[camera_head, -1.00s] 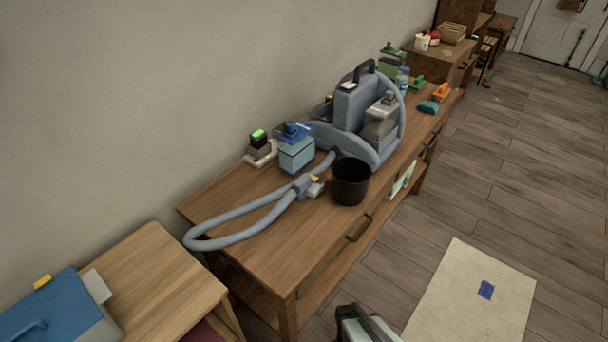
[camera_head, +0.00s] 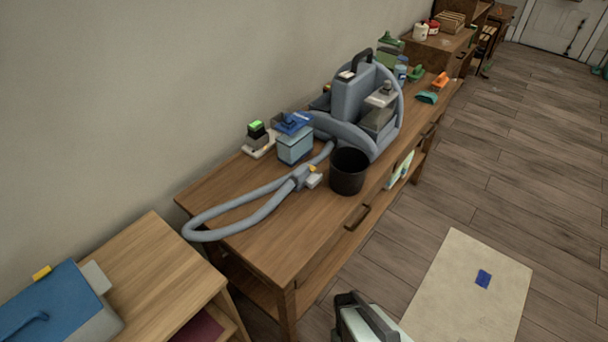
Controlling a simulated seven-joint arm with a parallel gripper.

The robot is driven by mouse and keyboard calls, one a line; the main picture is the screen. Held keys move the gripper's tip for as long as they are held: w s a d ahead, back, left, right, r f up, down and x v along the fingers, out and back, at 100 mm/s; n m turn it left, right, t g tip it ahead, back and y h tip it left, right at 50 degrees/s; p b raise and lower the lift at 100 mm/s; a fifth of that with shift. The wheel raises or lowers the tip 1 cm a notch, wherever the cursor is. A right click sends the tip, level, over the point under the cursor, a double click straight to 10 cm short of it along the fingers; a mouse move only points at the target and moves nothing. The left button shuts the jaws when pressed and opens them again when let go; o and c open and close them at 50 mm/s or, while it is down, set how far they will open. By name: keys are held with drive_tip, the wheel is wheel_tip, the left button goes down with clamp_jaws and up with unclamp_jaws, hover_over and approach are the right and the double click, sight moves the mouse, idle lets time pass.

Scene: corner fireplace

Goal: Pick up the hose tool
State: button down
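The hose tool (camera_head: 305,178) is a small grey head with a yellow-orange part and a whitish end. It lies on the wooden table (camera_head: 270,253), at the end of a looped grey hose (camera_head: 222,228). The hose runs back to a grey-blue cleaning machine (camera_head: 350,100) with a dark handle on top.
A black pot (camera_head: 349,172) stands just right of the hose tool. A light-blue box with a blue top (camera_head: 295,148) and a green-topped item (camera_head: 257,136) sit behind it. The table front left of the pot is clear. A beige mat (camera_head: 455,295) lies on the floor.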

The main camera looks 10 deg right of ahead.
drive_tip(key=c, duration=1.8)
unclamp_jaws()
drive_tip(key=o, duration=1.1)
